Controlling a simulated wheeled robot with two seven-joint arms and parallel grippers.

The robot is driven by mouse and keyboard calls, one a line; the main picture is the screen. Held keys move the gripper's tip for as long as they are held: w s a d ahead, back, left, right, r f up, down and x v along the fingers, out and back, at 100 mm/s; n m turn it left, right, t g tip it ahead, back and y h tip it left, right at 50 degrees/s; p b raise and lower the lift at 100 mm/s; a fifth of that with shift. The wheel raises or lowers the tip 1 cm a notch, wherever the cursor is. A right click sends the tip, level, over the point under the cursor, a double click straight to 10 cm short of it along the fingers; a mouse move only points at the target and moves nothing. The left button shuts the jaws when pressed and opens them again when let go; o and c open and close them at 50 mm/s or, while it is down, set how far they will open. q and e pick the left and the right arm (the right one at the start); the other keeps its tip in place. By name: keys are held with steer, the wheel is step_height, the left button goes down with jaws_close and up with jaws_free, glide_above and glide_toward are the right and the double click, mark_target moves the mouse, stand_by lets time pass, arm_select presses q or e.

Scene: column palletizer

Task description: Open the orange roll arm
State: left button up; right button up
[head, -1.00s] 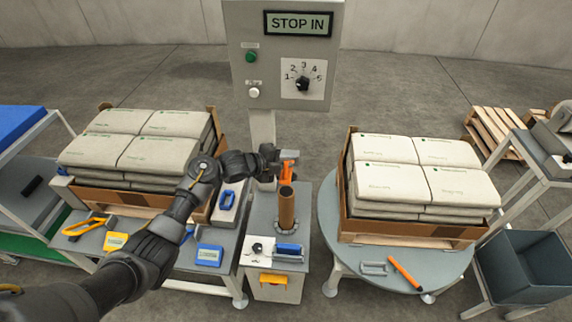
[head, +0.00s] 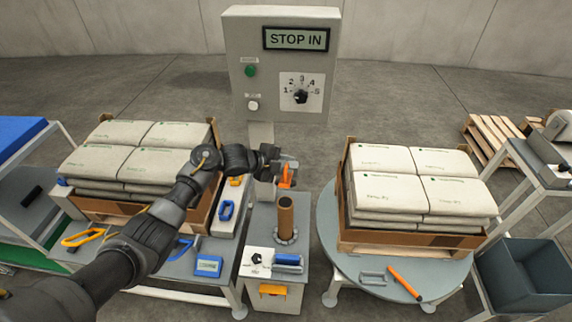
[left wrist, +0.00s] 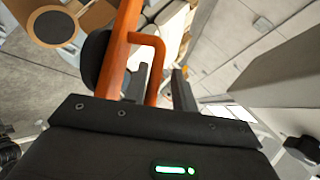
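The orange roll arm (head: 286,177) stands above the brown tube (head: 285,217), in front of the column. In the left wrist view it is an orange bar (left wrist: 124,45) with a bent handle (left wrist: 156,62). My left gripper (head: 283,164) is at the upper part of the roll arm and hides some of it in the head view. In the left wrist view the left gripper (left wrist: 160,90) looks open, with a dark finger on either side of the handle's lower end. I cannot tell whether a finger touches it. My right gripper is not in view.
A control box (head: 277,65) reading "STOP IN" rises just behind the gripper. Stacked sacks stand left (head: 130,165) and right (head: 418,185). The right stack is on a round table (head: 345,265) holding an orange-handled tool (head: 405,283). A bin (head: 522,265) is at far right.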

arm_select(q)
steer(key=shift+o, duration=0.5)
steer(key=shift+a, duration=0.1)
steer(key=shift+s+a+r, duration=0.1)
steer(key=shift+a+r, duration=0.1)
steer(key=b+v, duration=0.1)
steer(key=v, duration=0.9)
steer(key=shift+s, duration=0.1)
